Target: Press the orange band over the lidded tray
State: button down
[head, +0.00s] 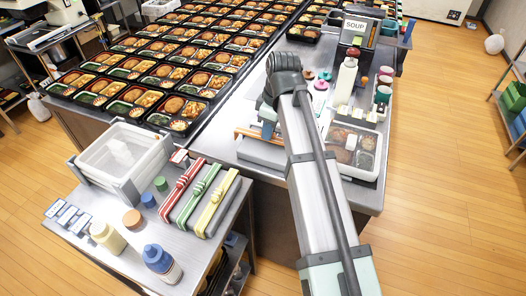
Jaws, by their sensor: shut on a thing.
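My gripper (267,129) points down over the near left part of the metal counter, partly hidden by my wrist and forearm. Its jaws are shut on the orange band (244,133), which shows as a thin orange strip to the left of the fingers. The band is just above a low grey block (258,151); I cannot tell if they touch. My arm hides whatever lies between the grey block and this tray.
Boxes with red, green and yellow bands (200,197) stand on the front left table, near a clear bin (124,157) and bottles (162,262). Rows of filled bento trays (180,75) cover the counter behind. A white bottle (346,80) and a SOUP box (356,30) stand beyond my arm.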

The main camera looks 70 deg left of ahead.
dwell(0.3)
jog(key=w+d+r, duration=0.2)
jog(key=w+d, duration=0.4)
jog(key=w, duration=0.4)
jog(key=w+d+r, duration=0.3)
jog(key=w+d, duration=0.3)
jog(key=w, duration=0.5)
jog(key=shift+d+f, duration=0.15)
jog(key=shift+f, duration=2.55)
jog(key=shift+f, duration=2.05)
jog(key=shift+c, duration=2.3)
grip_release()
jog(key=shift+o, duration=0.4)
jog(key=shift+r, duration=0.15)
